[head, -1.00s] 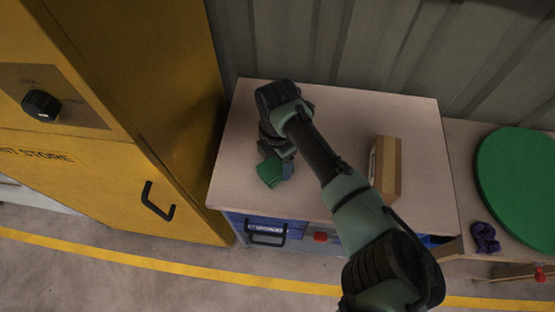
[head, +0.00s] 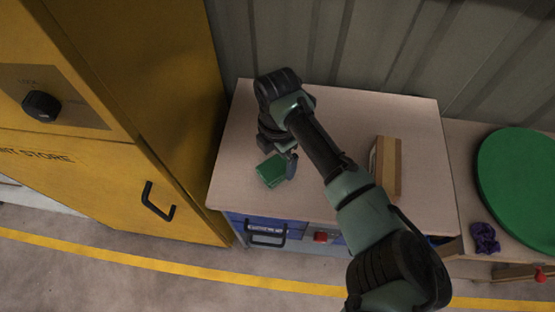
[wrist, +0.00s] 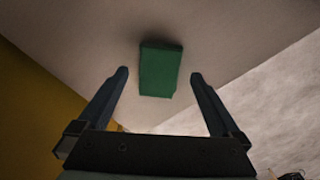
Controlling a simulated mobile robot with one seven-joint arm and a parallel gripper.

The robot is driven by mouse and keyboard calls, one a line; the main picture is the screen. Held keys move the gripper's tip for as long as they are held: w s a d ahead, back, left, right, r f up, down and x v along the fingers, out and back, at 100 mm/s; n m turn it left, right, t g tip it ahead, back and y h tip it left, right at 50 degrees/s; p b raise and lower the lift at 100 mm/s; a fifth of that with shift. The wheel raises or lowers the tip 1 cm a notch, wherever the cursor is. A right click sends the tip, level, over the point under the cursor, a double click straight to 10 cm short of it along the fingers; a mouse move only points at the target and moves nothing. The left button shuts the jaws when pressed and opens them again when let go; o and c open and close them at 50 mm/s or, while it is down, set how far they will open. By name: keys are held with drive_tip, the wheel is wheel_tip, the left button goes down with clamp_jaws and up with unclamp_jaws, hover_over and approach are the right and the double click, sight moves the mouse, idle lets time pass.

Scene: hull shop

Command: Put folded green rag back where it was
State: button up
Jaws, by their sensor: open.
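The folded green rag (head: 271,171) lies on the left part of the pale bench top (head: 335,190), near its front edge. In the wrist view the rag (wrist: 160,70) lies on the bench top, beyond and between my two fingertips, apart from both. My gripper (wrist: 160,82) is open and empty. In the head view my gripper (head: 280,152) is just above and behind the rag; the arm hides part of it.
A yellow cabinet (head: 185,120) stands close on the left. A cardboard box (head: 386,168) stands on the bench's right part. A purple cloth (head: 485,238) and a round green disc (head: 520,185) lie further right. Blue drawers (head: 265,229) are under the bench.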

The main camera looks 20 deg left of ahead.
sight(277, 166)
wheel_tip(277, 166, up, 10)
idle(0.3)
drive_tip(key=shift+f, duration=0.1)
idle(0.3)
